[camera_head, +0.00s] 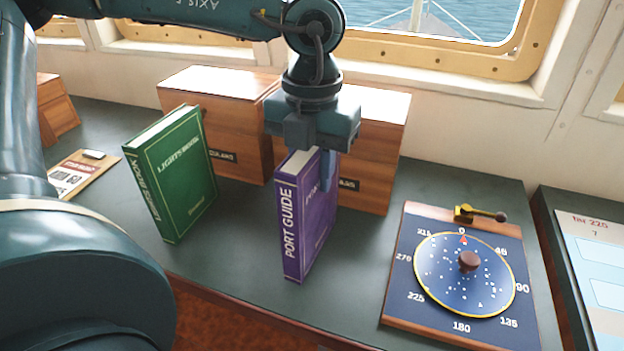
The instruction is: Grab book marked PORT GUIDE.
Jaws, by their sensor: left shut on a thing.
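The purple book marked PORT GUIDE (290,232) stands upright on the dark green counter in the middle of the head view, its lettered spine facing me. My left gripper (313,165) comes down on it from above and is shut on its upper part, one finger lying over the front cover. The gripper hides part of the cover and its title. I cannot tell whether the book's bottom edge touches the counter. My right gripper is not in view.
A green book marked LIGHTS BOOK (178,172) stands to the left. Two wooden boxes (228,120) (372,135) stand behind. A blue dial board (462,275) with a knob lies to the right. A clipboard (72,178) lies far left. The counter (355,250) is bare between book and dial.

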